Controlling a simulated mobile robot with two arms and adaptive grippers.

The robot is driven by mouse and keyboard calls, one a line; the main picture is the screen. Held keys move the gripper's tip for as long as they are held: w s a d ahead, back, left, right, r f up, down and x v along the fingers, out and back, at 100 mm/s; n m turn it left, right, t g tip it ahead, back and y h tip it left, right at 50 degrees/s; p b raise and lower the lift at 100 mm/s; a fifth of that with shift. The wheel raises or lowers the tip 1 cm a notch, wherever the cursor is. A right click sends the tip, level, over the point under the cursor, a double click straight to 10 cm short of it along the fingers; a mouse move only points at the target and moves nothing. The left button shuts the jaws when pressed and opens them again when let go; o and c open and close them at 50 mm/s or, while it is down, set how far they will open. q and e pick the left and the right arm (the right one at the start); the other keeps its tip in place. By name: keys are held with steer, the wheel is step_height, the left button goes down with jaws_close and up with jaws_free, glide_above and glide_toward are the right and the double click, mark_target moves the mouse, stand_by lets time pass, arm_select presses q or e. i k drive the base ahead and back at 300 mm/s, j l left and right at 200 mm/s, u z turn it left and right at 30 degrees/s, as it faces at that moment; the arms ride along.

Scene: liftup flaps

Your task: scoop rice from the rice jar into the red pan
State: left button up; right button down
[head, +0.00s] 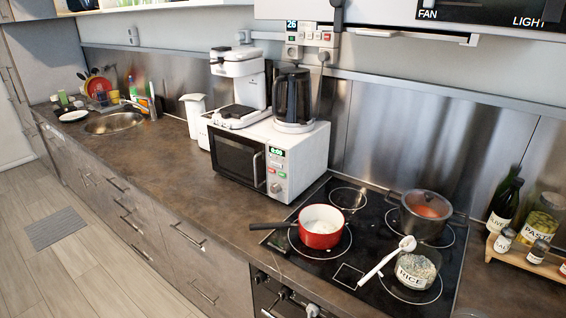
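The red pan (320,228) sits on the front left of the black cooktop, with a white inside and a dark handle pointing left. Its visible inside looks empty. The rice jar (416,271) is a low clear jar labelled RICE on the front right of the cooktop. Its top looks open, with pale grains inside. A white scoop or ladle (379,264) lies slantwise at the jar's left side, its round head up near the rim and its handle pointing down left. I cannot tell whether it touches the jar. Neither of my grippers shows.
A dark pot with a glass lid (427,213) stands behind the rice jar. A white microwave (270,158) with a coffee maker on top stands left of the cooktop. A wooden rack (524,259) with bottles and jars is at right. The left counter is mostly clear.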

mark_target(412, 278)
steer(key=i+j, duration=0.15)
steer(key=j, duration=0.25)
steer(key=i+j+z, duration=0.15)
steer(key=j, duration=0.25)
steer(key=i+j, duration=0.15)
steer(key=j, duration=0.3)
steer(key=i+j+z, duration=0.1)
steer(key=j, duration=0.35)
steer(key=i+j+z, duration=0.1)
steer(key=j, duration=0.3)
steer(key=i+j, duration=0.2)
steer(key=j, duration=0.25)
steer(key=z, duration=0.05)
